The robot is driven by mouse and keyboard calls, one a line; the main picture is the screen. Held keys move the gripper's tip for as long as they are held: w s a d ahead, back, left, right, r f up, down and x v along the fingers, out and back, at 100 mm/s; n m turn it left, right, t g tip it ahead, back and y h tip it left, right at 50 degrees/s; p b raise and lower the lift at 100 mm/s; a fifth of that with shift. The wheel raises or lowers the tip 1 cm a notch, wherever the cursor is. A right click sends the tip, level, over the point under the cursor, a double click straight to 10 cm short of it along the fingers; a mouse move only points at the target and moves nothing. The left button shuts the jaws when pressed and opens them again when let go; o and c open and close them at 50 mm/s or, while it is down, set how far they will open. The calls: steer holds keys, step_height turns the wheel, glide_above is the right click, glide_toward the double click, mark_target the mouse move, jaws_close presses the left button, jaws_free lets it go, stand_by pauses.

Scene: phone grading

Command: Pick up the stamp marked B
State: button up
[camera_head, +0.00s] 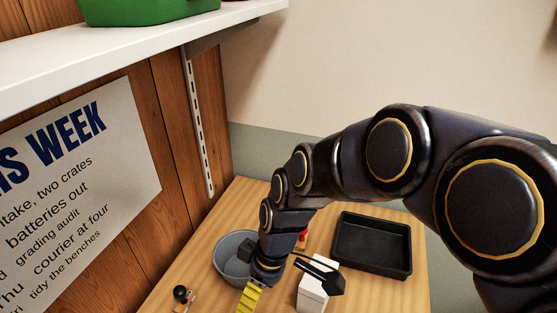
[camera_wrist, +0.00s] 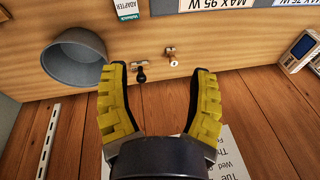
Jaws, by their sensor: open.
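Two small stamps stand close together on the wooden table in the wrist view. One has a black knob (camera_wrist: 141,74); the other has a pale knob and a brownish base (camera_wrist: 171,55). I cannot read a letter on either. The black-knobbed stamp also shows at the lower left of the table in the head view (camera_head: 181,291). My gripper (camera_wrist: 160,69) has its yellow fingers spread wide with nothing between them. In the wrist view both stamps appear in the gap between the fingertips, beyond them. In the head view only part of a yellow finger shows, right of the black-knobbed stamp.
A grey bowl (camera_head: 228,268) stands behind my gripper, near the wooden wall. A black tray (camera_head: 372,268) lies at the right. A white box (camera_head: 311,297) stands between. The wrist view shows a green-and-white adapter pack (camera_wrist: 128,9) and a device (camera_wrist: 299,46).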

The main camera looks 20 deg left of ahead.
steer(key=s+a+f+n, duration=0.2)
steer(key=a+f+n, duration=0.1)
steer(key=a+f, duration=0.2)
steer(key=s+a+f+n, duration=0.1)
steer(key=a+f+n, duration=0.2)
steer(key=a+f, duration=0.2)
steer(key=s+a+f+n, duration=0.2)
steer(key=a+f+n, duration=0.1)
steer(key=a+f, duration=0.3)
steer(key=shift+s+a+n, duration=0.2)
steer(key=shift+a, duration=0.35)
steer(key=shift+s+a+n, duration=0.15)
steer(key=shift+a+n, duration=0.05)
steer(key=shift+a, duration=0.3)
steer(key=x, duration=0.6)
steer(key=shift+s+d, duration=0.25)
steer(key=shift+d, duration=0.05)
steer(key=shift+c, duration=0.4)
jaws_close()
